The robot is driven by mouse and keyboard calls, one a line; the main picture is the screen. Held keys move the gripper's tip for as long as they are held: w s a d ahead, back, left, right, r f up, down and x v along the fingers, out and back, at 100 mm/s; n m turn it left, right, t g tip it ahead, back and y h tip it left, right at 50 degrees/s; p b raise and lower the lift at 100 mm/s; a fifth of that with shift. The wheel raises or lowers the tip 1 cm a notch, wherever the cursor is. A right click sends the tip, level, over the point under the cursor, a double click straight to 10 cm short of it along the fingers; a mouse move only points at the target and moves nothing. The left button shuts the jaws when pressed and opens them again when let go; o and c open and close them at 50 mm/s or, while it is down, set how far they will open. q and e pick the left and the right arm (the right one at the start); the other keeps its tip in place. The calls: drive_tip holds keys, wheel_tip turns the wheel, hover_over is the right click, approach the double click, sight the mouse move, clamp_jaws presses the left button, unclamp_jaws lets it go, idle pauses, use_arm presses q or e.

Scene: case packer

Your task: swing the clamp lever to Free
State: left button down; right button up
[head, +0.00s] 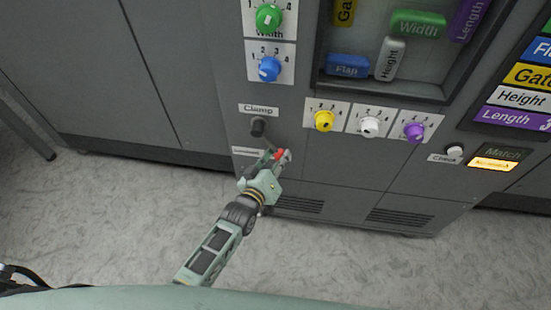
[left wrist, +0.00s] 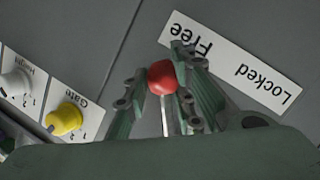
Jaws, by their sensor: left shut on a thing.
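The clamp lever's red knob (head: 279,154) is at the front of the grey machine, below and right of the dark clamp pivot (head: 257,127) and the "Clamp" label (head: 258,110). My left gripper (head: 273,160) is shut on the knob. In the left wrist view the red knob (left wrist: 162,77) sits between the two fingers, with its metal rod showing below. The white Locked/Free plate (left wrist: 228,62) appears upside down there, and the knob is beside its "Free" end. In the head view the gripper hides this plate's right part. The right gripper is not in view.
Yellow (head: 324,121), white (head: 369,127) and purple (head: 414,132) dials lie right of the gripper. Green (head: 268,17) and blue (head: 269,69) dials are above the clamp. A recessed tray (head: 400,90) holds labelled blocks. An amber light (head: 493,164) glows near the Check button (head: 455,151).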

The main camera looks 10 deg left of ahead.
use_arm(q)
drive_tip(key=shift+w+r, duration=0.1)
drive_tip(key=shift+r, duration=0.2)
drive_tip(key=c, duration=1.6)
unclamp_jaws()
drive_tip(key=shift+c, duration=0.2)
drive_tip(key=shift+o, duration=0.4)
drive_tip(key=shift+f, duration=0.1)
drive_tip(key=v, duration=1.2)
